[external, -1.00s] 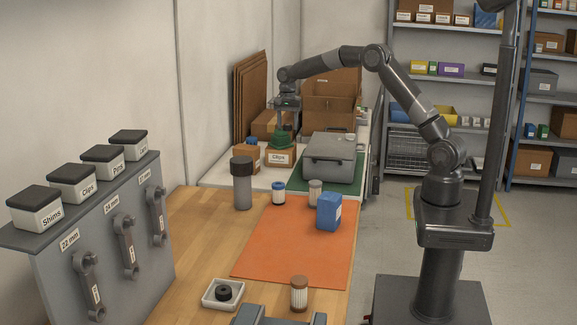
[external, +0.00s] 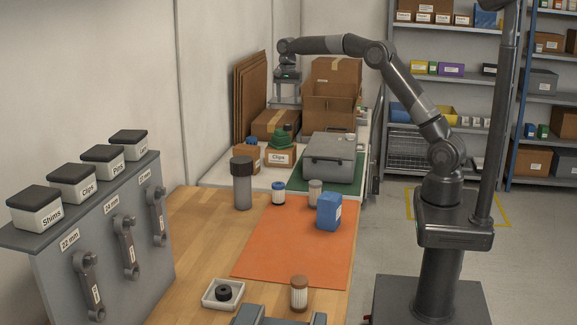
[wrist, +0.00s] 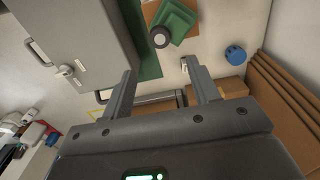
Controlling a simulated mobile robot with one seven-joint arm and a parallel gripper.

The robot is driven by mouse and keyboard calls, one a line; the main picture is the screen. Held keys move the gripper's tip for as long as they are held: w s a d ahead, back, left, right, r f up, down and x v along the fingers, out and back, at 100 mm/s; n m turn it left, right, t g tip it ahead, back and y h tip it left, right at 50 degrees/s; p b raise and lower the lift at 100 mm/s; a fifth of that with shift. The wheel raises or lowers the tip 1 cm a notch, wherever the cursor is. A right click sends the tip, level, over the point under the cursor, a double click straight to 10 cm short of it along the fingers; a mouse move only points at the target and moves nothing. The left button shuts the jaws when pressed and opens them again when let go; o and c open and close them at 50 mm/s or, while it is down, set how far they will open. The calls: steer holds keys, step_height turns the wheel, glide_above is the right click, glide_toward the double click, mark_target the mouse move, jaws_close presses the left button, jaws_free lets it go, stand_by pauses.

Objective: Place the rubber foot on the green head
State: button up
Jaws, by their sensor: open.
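The green head (external: 278,140) is a stepped green piece on top of a cardboard box labelled Clips on the far table. It also shows at the top of the wrist view (wrist: 177,18). A small dark round piece, which looks like the rubber foot (external: 287,127), is at the top of the green head. In the wrist view, the foot (wrist: 160,37) has a pale face and dark rim and overlaps one side of the green head. I cannot tell how firmly it rests. My gripper (external: 287,99) is open and empty above and behind them, fingers spread (wrist: 159,69).
A grey case (external: 329,157) stands right of the green head on a green mat. Cardboard boxes (external: 330,88) and upright cardboard sheets (external: 248,95) stand behind and left. A small blue item (external: 252,141) is close left. A white tray (external: 236,303) holds a black ring on the near bench.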

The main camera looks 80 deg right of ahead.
steer(key=s+a+r+n+t, duration=0.1)
steer(key=s+a+r+n, duration=0.4)
steer(key=s+a, duration=0.4)
steer(key=s+a+r+n+t, duration=0.2)
steer(key=s+a+r+n, duration=0.2)
steer(key=s+a+r, duration=0.35)
steer(key=s+a+f+n+t, duration=0.1)
steer(key=s+a+f+n, duration=0.2)
steer(key=s, duration=0.4)
steer(key=s+a+f+n, duration=0.3)
steer(key=s+a+f, duration=0.1)
steer(key=s, duration=0.4)
steer(key=s+a+f+n+t, duration=0.1)
steer(key=s+a+f+n, duration=0.2)
steer(key=s, duration=0.4)
steer(key=shift+s+a+f+t, duration=0.25)
steer(key=shift+a+f+t, duration=0.05)
steer(key=shift+a+f, duration=0.1)
